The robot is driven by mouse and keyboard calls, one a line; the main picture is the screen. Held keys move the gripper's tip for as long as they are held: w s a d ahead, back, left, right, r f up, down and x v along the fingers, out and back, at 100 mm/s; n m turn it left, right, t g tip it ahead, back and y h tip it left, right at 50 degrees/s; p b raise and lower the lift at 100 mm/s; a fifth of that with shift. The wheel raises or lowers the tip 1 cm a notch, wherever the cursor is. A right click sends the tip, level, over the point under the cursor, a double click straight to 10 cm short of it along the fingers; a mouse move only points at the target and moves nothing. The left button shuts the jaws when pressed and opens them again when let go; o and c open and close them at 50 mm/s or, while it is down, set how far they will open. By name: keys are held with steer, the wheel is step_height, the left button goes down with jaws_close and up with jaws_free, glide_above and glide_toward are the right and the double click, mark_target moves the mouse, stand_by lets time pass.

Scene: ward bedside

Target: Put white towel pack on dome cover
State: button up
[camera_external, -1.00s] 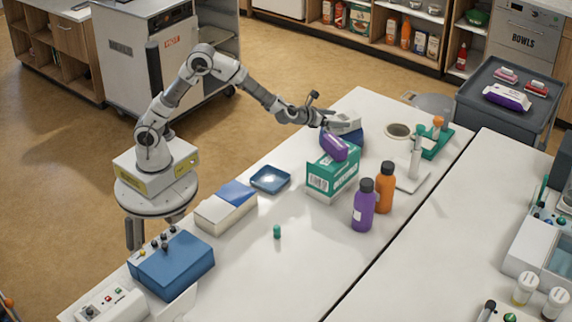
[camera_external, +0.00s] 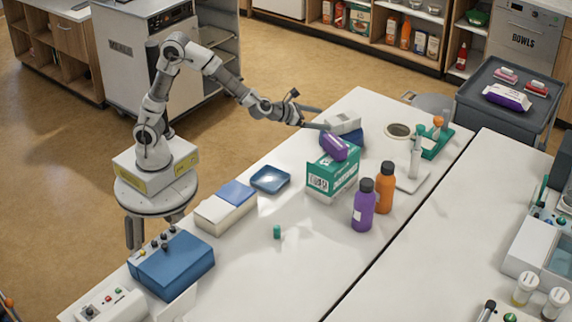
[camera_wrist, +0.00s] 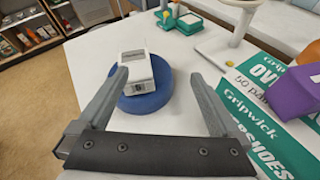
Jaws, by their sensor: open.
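The white towel pack (camera_external: 343,123) lies on top of the blue dome cover (camera_external: 350,139) near the back edge of the table. In the wrist view the white pack (camera_wrist: 138,70) sits over the back part of the rounded blue dome cover (camera_wrist: 147,104) and looks slightly tilted. My gripper (camera_external: 324,118) is open and empty, just left of the pack. In the wrist view the fingertips (camera_wrist: 158,75) are wide apart, with the pack and dome seen between them, not touching. The pack's underside is hidden.
Purple (camera_external: 363,207) and orange (camera_external: 385,188) bottles stand to the right. A tape roll (camera_external: 398,131) lies behind.

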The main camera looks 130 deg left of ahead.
steer(key=w+d+r+m+t+h, duration=0.1)
steer(key=d+r+m+t+h, duration=0.15)
steer(key=d+m, duration=0.5)
steer(key=w+d+r+m+t+h, duration=0.1)
steer(key=d+r+m+t+h, duration=0.2)
steer(key=d+m, duration=0.45)
steer(key=s+d+r+m+g+h, duration=0.1)
steer(key=s+d+m+h, duration=0.15)
steer(key=d+m, duration=0.4)
steer(key=s+d+r+m+g+h, duration=0.1)
steer(key=s+d+m+h, duration=0.1)
steer(key=s+d+m, duration=0.45)
steer(key=s+d+f+m+g, duration=0.2)
steer(key=s+d+f+m, duration=0.1)
steer(key=s+m, duration=0.6)
steer(key=s+d+f+m+g+h, duration=0.1)
steer(key=s+d+f+m+g, duration=0.2)
steer(key=s+d+m, duration=0.2)
steer(key=s+m, duration=0.3)
steer(key=s, duration=0.1)
steer(key=shift+s+d+m, duration=0.3)
steer(key=shift+d+m, duration=0.05)
steer(key=shift+m, duration=0.05)
steer(key=shift+r, duration=0.2)
step_height(320, 180, up, 17)
steer(key=p, duration=1.6)
steer(key=shift+f+p, duration=0.2)
steer(key=shift+p, duration=0.2)
